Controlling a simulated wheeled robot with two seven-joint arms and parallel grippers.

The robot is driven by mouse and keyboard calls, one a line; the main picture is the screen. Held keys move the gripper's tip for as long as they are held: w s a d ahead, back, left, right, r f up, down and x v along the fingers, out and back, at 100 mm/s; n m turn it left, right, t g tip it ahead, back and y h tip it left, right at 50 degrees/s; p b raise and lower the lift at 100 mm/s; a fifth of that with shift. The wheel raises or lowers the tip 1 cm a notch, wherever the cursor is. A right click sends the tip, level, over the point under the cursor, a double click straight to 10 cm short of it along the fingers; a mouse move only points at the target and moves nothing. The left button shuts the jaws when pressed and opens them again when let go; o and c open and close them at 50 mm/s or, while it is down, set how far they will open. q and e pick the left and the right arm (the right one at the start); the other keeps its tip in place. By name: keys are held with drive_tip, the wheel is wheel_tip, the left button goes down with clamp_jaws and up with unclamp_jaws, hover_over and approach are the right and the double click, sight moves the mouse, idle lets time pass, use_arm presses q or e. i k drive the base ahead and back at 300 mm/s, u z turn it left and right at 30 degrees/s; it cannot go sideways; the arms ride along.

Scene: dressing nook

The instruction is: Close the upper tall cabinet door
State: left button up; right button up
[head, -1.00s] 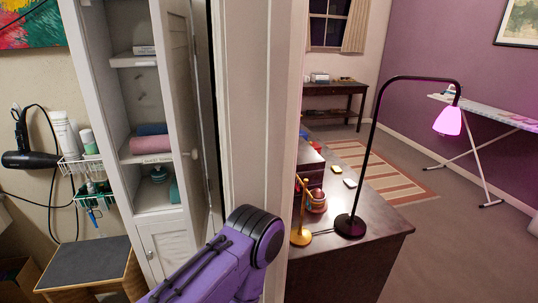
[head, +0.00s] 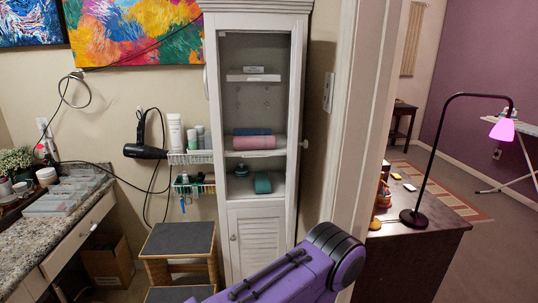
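The tall white cabinet (head: 213,120) stands against the wall in the middle of the head view. Its upper compartment is uncovered, and its shelves and contents show. The upper door (head: 298,110) stands open at the right side of the compartment, seen almost edge-on, with a small round knob (head: 305,143) on it. The lower louvered door (head: 257,243) is shut, with its knob at the left. Neither gripper is in the view. A purple link of my own arm crosses the bottom in front of the cabinet's lower right, and its gripper is out of sight.
A step stool (head: 180,238) stands at the cabinet's lower left, beside a granite counter (head: 65,218). A white wall post (head: 362,130) and a dark desk (head: 425,240) with a lamp (head: 412,216) are at the right.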

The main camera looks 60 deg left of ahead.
sight(297, 33)
drive_tip(key=k, duration=0.15)
drive_tip(key=u, duration=1.2)
